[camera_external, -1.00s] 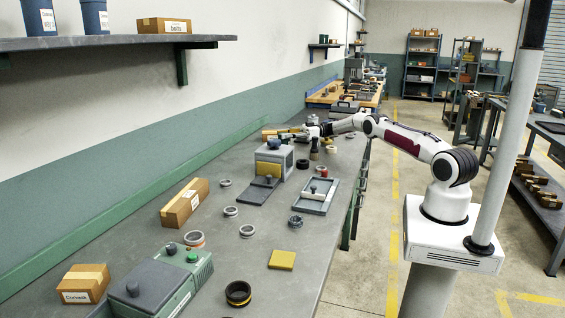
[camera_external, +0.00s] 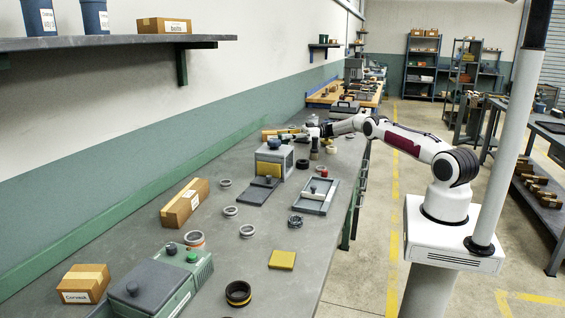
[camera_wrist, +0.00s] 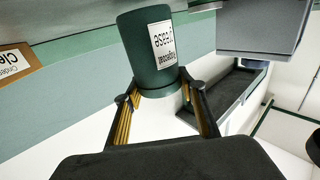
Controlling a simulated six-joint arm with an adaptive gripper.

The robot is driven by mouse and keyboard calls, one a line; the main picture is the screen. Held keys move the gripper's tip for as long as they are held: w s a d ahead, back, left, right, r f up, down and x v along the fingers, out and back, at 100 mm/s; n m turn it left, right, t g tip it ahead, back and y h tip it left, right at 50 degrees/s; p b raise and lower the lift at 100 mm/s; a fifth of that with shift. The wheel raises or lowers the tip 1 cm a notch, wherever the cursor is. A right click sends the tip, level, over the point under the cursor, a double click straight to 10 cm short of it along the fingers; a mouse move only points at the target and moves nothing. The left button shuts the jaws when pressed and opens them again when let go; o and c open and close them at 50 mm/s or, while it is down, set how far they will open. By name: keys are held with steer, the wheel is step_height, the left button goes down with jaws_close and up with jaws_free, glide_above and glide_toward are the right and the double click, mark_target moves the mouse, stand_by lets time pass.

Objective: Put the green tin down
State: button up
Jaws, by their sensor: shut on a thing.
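The green tin (camera_wrist: 150,58) is dark green and round with a white label that reads upside down in the wrist view. My gripper (camera_wrist: 160,92) is shut on its sides, one finger on each side. In the external view my gripper (camera_external: 300,133) is low over the far part of the bench, behind the grey box with a blue knob. The tin is too small and too covered there to make out clearly. I cannot tell whether it touches the bench.
The grey box (camera_external: 277,163) stands close in front of my gripper. A cardboard box (camera_wrist: 15,62) shows at the left of the wrist view. A shallow tray (camera_external: 316,197), several rings and a yellow block (camera_external: 282,260) lie on the grey bench (camera_external: 265,285). Bare bench lies between them.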

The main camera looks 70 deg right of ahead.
steer(key=o, duration=1.2)
steer(key=shift+f, duration=0.8)
steer(key=shift+o, duration=0.2)
steer(key=shift+r, duration=0.55)
step_height(320, 180, up, 8)
steer(key=s+d, duration=0.2)
steer(key=shift+f, duration=0.15)
steer(key=shift+s, duration=0.1)
